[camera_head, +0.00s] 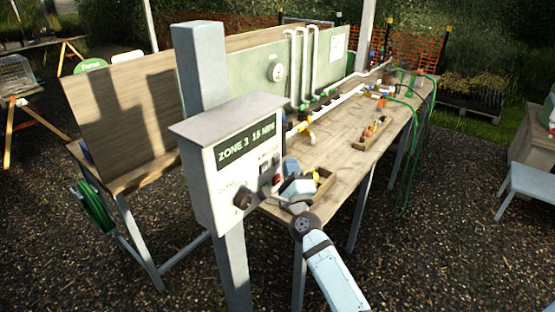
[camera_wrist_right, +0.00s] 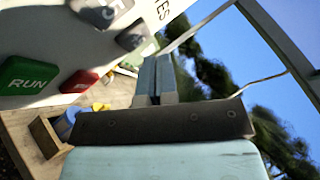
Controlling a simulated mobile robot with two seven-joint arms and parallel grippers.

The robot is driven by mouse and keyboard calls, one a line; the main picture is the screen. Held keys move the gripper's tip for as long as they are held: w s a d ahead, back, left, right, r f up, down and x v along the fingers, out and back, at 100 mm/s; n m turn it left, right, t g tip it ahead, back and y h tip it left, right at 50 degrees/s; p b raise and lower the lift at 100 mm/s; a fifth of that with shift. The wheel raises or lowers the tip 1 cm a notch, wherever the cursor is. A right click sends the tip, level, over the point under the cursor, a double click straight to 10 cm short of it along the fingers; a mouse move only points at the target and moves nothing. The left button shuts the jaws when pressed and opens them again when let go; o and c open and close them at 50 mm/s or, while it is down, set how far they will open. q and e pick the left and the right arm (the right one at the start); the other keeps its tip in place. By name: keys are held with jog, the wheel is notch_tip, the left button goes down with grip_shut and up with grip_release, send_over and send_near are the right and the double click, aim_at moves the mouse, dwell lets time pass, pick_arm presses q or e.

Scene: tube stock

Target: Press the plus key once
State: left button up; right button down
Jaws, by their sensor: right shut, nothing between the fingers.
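The control box (camera_head: 228,160) is on a grey post, and its display (camera_head: 246,144) reads ZONE 3 15 MIN. Below the display are a dark knob (camera_head: 243,198) and small keys, partly hidden by my right gripper (camera_head: 279,180). In the right wrist view, one grey key (camera_wrist_right: 98,11) and another grey key (camera_wrist_right: 133,36) sit beside the lettering ES; I cannot tell which is plus. A green RUN key (camera_wrist_right: 28,76) and a red key (camera_wrist_right: 79,82) are below them. My right gripper's fingers (camera_wrist_right: 155,72) are shut and empty, close to the panel. I see no clear contact. My left gripper is out of view.
Behind the box stands a long wooden workbench (camera_head: 345,138) with white pipes, a gauge (camera_head: 276,72) and a wooden tray (camera_head: 372,133). A green hose (camera_head: 405,175) hangs at its far end.

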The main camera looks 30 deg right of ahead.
jog(key=s, duration=0.1)
jog(key=s+d, duration=0.1)
jog(key=s, duration=0.1)
jog(key=s+d, duration=0.1)
jog(key=shift+s, duration=0.3)
dwell(0.3)
jog(key=shift+a, duration=0.1)
dwell(0.6)
jog(key=s+a+f+n+g+y+p, duration=0.1)
jog(key=s+a+f+n+g+y, duration=0.1)
jog(key=s+a+f+n+y, duration=0.5)
jog(key=s+a+f+n+g+y+p, duration=0.1)
jog(key=s+a+f+n+g+y, duration=0.3)
jog(key=f+n, duration=0.6)
jog(key=s+a+f+n+g+h, duration=0.1)
jog(key=s+a+f+n+g, duration=0.4)
jog(key=s+f+n, duration=0.5)
jog(key=s+a+n, duration=0.1)
jog(key=s, duration=0.3)
jog(key=shift+a+f, duration=0.15)
jog(key=shift+a, duration=0.25)
